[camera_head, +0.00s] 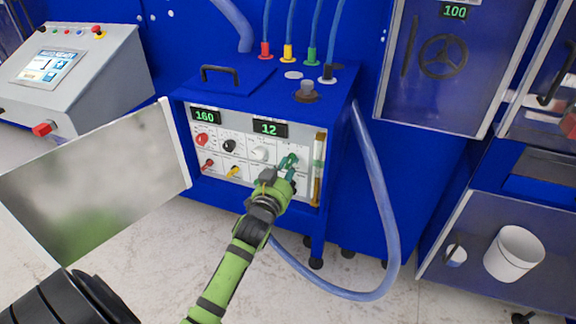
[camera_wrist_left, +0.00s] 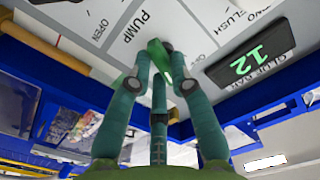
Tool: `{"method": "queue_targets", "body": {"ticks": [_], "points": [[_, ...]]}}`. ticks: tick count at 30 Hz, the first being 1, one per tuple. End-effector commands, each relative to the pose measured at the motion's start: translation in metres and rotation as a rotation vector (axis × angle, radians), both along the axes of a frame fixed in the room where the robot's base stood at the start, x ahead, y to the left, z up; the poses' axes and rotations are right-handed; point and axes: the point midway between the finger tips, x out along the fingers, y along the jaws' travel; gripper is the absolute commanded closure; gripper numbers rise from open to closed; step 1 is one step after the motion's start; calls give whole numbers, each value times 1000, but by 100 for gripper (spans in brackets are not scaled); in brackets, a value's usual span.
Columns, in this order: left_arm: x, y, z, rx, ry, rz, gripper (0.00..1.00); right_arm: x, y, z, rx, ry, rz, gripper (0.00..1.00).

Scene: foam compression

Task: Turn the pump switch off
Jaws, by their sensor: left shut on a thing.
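The pump switch (camera_wrist_left: 157,52) is a green lever next to the printed word PUMP on the white control panel (camera_head: 208,175). In the left wrist view the green fingers of my left gripper (camera_wrist_left: 160,72) close around it from both sides. In the head view my left gripper (camera_head: 284,172) reaches the lower right part of the panel on the blue cabinet (camera_head: 330,140), and its fingers largely hide the switch there. My right gripper is not in view.
Displays read 160 (camera_head: 205,115) and 12 (camera_head: 270,128). Red, black, white and yellow knobs sit left of the gripper. An open door (camera_head: 90,190) stands at the left. A clear hose (camera_head: 375,180) loops at the right. A white bucket (camera_head: 514,253) stands farther right.

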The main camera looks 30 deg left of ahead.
Motion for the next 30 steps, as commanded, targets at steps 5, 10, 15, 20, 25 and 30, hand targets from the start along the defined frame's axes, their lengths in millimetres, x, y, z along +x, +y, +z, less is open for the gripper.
{"method": "queue_targets", "body": {"ticks": [5,10,15,20,25,30], "points": [[0,0,3,-158,-36,1,100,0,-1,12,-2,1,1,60],[0,0,4,-314,-74,2,100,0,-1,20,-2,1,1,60],[0,0,4,-470,-111,2,100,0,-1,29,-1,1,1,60],[0,0,5,-600,-144,1,100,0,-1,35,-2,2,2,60],[0,0,5,-714,-172,1,100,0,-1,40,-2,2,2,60],[0,0,5,-793,-192,0,100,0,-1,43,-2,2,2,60]]}}
